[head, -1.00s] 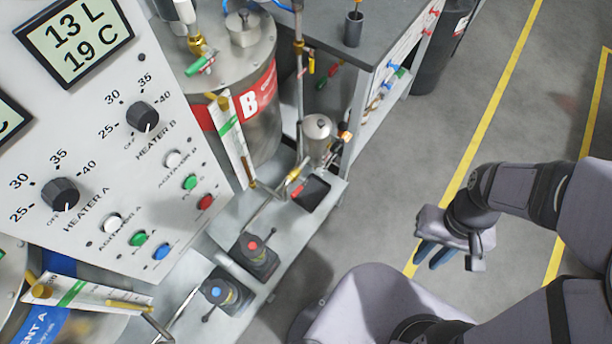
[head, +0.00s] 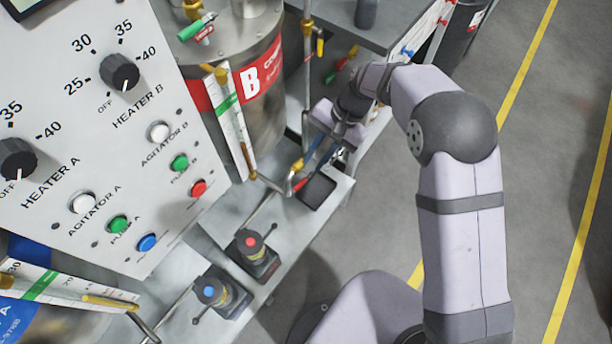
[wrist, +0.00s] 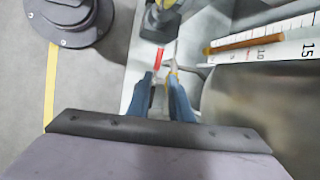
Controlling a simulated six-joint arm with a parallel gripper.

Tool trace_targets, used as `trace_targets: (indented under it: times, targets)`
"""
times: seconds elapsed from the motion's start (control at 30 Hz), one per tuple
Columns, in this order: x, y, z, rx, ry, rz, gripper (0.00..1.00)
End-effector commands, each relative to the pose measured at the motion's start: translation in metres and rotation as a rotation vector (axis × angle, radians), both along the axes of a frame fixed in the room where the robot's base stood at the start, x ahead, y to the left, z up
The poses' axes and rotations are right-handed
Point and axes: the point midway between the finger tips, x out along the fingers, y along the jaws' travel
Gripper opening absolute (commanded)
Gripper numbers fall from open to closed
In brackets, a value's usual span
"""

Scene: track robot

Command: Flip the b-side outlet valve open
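The b-side outlet valve has a red lever (head: 301,184) and a brass body (head: 297,168). It sits low in front of the steel tank marked B (head: 262,115). My gripper (head: 314,160) reaches down beside it from the right, its blue fingers pointing at the valve. In the wrist view, the red lever (wrist: 158,58) shows at the left fingertip and brass (wrist: 173,66) at the right fingertip. My gripper (wrist: 160,77) is open, its fingertips apart. I cannot tell whether a finger touches the lever.
A pump with a red button (head: 251,242) and one with a blue button (head: 209,292) stand nearer on the bench. A dark square recess (head: 317,192) is beside the valve. The control panel (head: 100,150) is at left. A grey table (head: 330,35) stands behind.

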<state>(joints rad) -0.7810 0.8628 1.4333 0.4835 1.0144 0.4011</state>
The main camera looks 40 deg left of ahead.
Motion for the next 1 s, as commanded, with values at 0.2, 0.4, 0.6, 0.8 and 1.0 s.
trace_targets:
  times: [0.2,0.4,0.6,0.8,1.0]
  targets:
    - [-0.006,-0.004,0.0,-0.048,0.045,-0.082,0.19]
    - [-0.008,-0.004,-0.004,-0.05,0.045,-0.085,0.19]
    - [-0.016,0.0,-0.022,-0.052,0.045,-0.081,0.19]
    - [-0.026,0.005,-0.046,-0.051,0.045,-0.083,0.19]
    - [-0.032,0.009,-0.062,-0.049,0.044,-0.083,0.19]
